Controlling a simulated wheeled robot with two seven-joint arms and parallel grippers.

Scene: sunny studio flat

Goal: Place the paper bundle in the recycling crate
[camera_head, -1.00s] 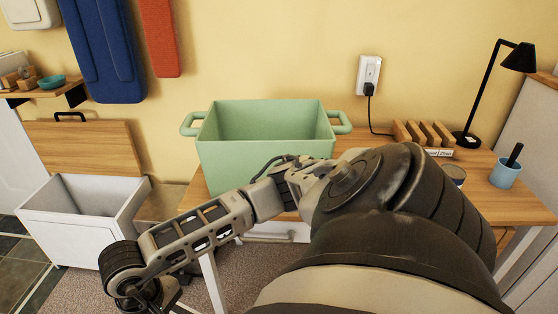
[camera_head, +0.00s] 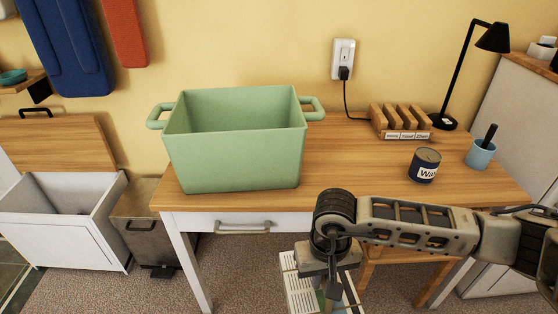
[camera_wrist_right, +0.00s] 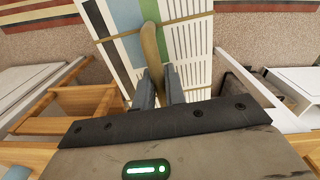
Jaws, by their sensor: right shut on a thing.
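The green crate (camera_head: 235,162) with two side handles stands upright on the left part of the wooden desk. Its mouth faces up and its visible inside walls are bare; its floor is hidden. My right gripper (camera_wrist_right: 158,82) is shut on a tan strap of the paper bundle (camera_wrist_right: 188,38), a stack of white, blue and green striped sheets tied with string. In the head view the bundle (camera_head: 295,287) hangs below the right wrist, low in front of the desk and apart from the crate; the wrist partly hides it. My left gripper is not in view.
The desk (camera_head: 345,160) also holds a can (camera_head: 424,165), a wooden letter rack (camera_head: 400,120), a blue cup (camera_head: 481,153) and a black lamp (camera_head: 492,37). A drawer (camera_head: 242,224) is below the crate. A white lidded box (camera_head: 65,220) stands open at left.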

